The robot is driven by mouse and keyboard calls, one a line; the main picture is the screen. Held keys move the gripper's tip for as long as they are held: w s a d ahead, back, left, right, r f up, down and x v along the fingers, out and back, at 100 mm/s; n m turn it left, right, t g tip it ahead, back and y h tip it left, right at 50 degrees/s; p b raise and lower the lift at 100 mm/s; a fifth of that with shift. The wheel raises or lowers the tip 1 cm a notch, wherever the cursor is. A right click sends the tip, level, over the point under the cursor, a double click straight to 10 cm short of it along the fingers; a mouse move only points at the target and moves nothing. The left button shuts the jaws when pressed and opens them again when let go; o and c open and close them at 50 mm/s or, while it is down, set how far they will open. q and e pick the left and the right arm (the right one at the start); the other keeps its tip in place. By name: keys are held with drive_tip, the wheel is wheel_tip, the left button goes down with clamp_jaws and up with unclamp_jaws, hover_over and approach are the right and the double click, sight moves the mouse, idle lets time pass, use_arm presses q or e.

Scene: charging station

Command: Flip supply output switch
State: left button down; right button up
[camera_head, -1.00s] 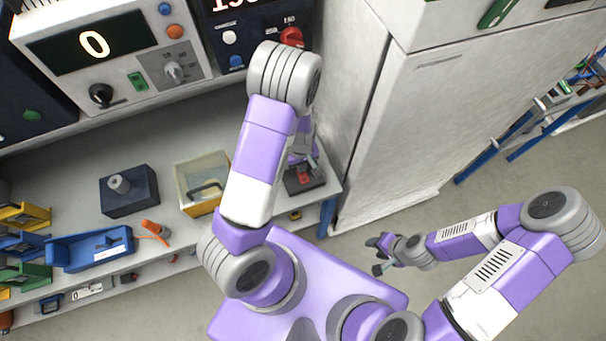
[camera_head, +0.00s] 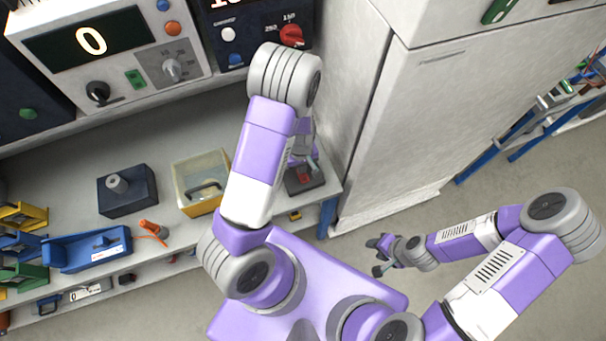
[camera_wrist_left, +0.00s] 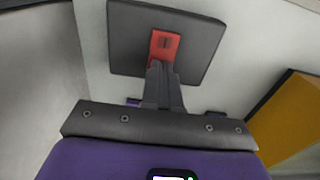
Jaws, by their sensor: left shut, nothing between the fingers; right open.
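A dark box with a red switch (camera_head: 305,176) stands on the bench at the cabinet's side, partly behind my left arm. In the left wrist view the red switch (camera_wrist_left: 165,44) sits on the dark box (camera_wrist_left: 205,42). My left gripper (camera_wrist_left: 163,66) is shut and empty, its fingertips at the near edge of the red switch; I cannot tell whether they touch. In the head view the left gripper (camera_head: 312,162) is small and partly hidden by my arm. My right gripper (camera_head: 376,256) is open and empty, over the floor, away from the bench.
A white unit (camera_head: 105,50) showing 0, with knobs and a green switch, stands at the back left. A yellow bin (camera_head: 190,200) is left of my arm. A grey cabinet (camera_head: 430,120) stands close on the right. A blue tray (camera_head: 90,250) lies front left.

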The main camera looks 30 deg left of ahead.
use_arm(q)
drive_tip(key=shift+f, duration=0.2)
wheel_tip(320, 180, up, 7)
drive_tip(key=p, duration=0.6)
drive_tip(key=shift+r, duration=0.1)
idle(0.4)
